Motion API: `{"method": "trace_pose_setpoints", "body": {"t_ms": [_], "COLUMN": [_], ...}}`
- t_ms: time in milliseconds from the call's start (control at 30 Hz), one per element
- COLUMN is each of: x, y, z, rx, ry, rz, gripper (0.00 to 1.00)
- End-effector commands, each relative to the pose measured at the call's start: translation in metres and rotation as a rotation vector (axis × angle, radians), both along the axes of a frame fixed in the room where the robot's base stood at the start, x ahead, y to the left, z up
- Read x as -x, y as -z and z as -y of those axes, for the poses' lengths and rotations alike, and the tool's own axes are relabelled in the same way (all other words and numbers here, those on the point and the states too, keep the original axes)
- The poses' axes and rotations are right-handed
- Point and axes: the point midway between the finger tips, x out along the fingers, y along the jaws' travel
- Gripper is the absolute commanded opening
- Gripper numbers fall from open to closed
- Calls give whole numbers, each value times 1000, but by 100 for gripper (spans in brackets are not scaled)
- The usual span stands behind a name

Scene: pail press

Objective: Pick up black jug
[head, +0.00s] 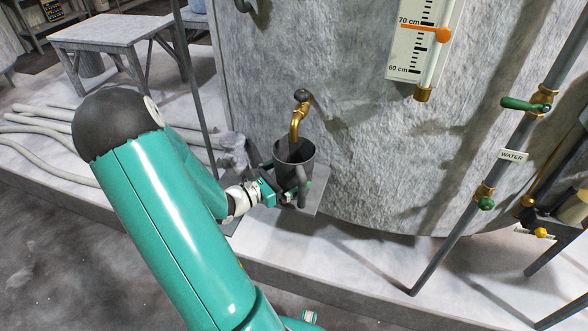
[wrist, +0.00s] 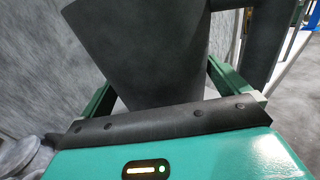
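The black jug (head: 296,152) stands upright on a small grey plate under a brass tap, against the big tank in the head view. Its handle (head: 302,185) faces me. My gripper (head: 288,195) is low at the jug's near side. In the wrist view the jug's dark body (wrist: 145,50) fills the upper middle, with its handle (wrist: 265,40) to the right. The green fingers lie apart, one on each side of the jug's lower body. Their tips are hidden behind the jug, and I cannot tell whether they touch it.
The brass tap (head: 297,122) hangs right above the jug's mouth. The tank wall (head: 340,100) is close behind. A pipe with a green valve lever (head: 525,104) and a water sign stands at right. A grey table (head: 100,32) and pale hoses (head: 45,130) are at left.

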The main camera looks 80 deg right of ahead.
Motion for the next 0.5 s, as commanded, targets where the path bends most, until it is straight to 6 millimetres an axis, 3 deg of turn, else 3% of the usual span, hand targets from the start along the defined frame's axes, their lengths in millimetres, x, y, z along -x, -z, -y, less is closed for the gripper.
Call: {"method": "trace_pose_setpoints", "body": {"t_ms": [33,167,500], "x": [0,0,0], "y": [0,0,-3], "z": [0,0,0], "rx": [0,0,1], "ry": [0,0,0], "rz": [0,0,0], "gripper": [90,65,63]}}
